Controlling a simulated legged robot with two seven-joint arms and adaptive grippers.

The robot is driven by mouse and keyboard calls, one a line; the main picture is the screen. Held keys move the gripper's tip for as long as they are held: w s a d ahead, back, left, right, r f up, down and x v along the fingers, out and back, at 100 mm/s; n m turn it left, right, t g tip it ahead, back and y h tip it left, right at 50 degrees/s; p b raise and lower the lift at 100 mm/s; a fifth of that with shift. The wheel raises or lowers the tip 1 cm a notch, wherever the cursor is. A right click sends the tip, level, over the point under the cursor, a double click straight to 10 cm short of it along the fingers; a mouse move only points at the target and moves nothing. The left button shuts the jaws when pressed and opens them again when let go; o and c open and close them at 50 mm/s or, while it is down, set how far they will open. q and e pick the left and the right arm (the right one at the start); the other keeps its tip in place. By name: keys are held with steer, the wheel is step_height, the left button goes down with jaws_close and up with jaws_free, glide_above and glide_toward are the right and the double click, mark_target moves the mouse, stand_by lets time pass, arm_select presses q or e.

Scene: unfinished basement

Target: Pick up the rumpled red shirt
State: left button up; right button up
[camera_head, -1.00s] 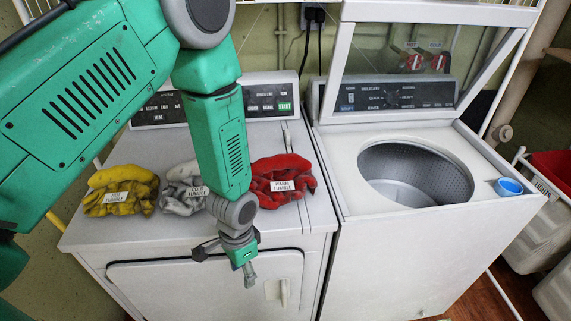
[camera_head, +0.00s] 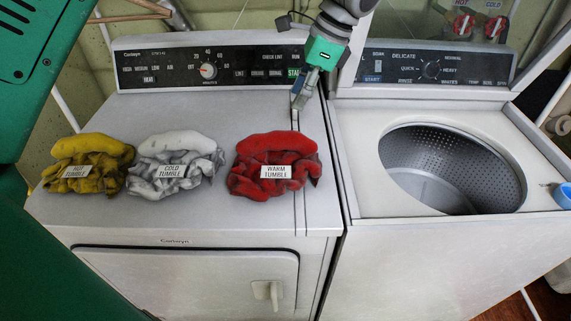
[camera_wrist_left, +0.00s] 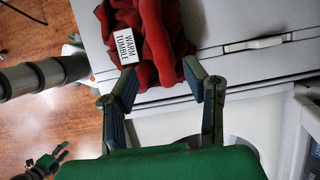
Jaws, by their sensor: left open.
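The rumpled red shirt (camera_head: 276,165) lies on the white dryer top, right of the middle, with a "WARM TUMBLE" tag on it. My left gripper (camera_head: 301,98) is just behind the shirt in the head view, by the dryer's control panel, pointing down. In the left wrist view its two fingers (camera_wrist_left: 160,74) are spread and empty, with the tips at the shirt's edge (camera_wrist_left: 150,40). I cannot tell whether they touch the cloth. A small dark and green gripper at the lower left of the wrist view (camera_wrist_left: 47,163) looks like my right one; its jaws are unclear.
A white-grey cloth (camera_head: 178,163) and a yellow cloth (camera_head: 90,165), both tagged, lie left of the shirt. The dryer top (camera_head: 220,215) is clear in front.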

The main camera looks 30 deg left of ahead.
mark_target(281, 133)
arm_select(q)
steer(key=shift+s+a+f, duration=0.15)
steer(key=shift+s+f, duration=0.1)
steer(key=shift+f, duration=0.05)
steer(key=x, duration=0.6)
steer(key=shift+s+f, duration=0.1)
steer(key=shift+f, duration=0.35)
steer(key=shift+s+a+f, duration=0.15)
steer(key=shift+a+f, duration=0.1)
steer(key=shift+f, duration=0.2)
steer(key=x, duration=0.5)
steer(key=shift+p, duration=0.35)
steer(key=shift+r, duration=0.1)
steer(key=shift+d, duration=0.1)
jaws_close()
